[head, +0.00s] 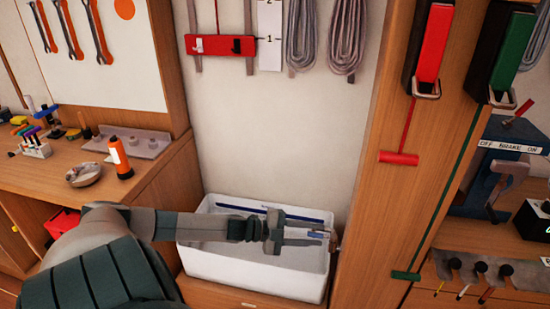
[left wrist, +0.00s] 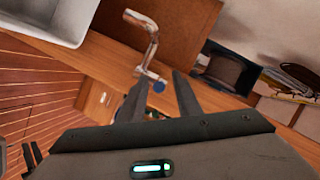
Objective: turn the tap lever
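The metal tap (left wrist: 148,42) shows in the left wrist view as a bent pipe against brown wood. A small blue round piece (left wrist: 158,87) sits below it, between my fingers; it looks like part of the lever, but I cannot tell for sure. My left gripper (left wrist: 158,80) is open, its two dark fingers apart on either side of the blue piece. I cannot tell whether they touch it. In the head view the left gripper (head: 318,238) is above the right side of the white basin (head: 215,262), and the tap is mostly hidden. My right gripper is in neither view.
A wooden post (head: 375,180) stands right of the basin, with a red handle (head: 399,158) hanging on it. An orange bottle (head: 119,158) and a bowl (head: 83,174) stand on the left bench. Coiled lines (head: 347,35) hang on the wall above.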

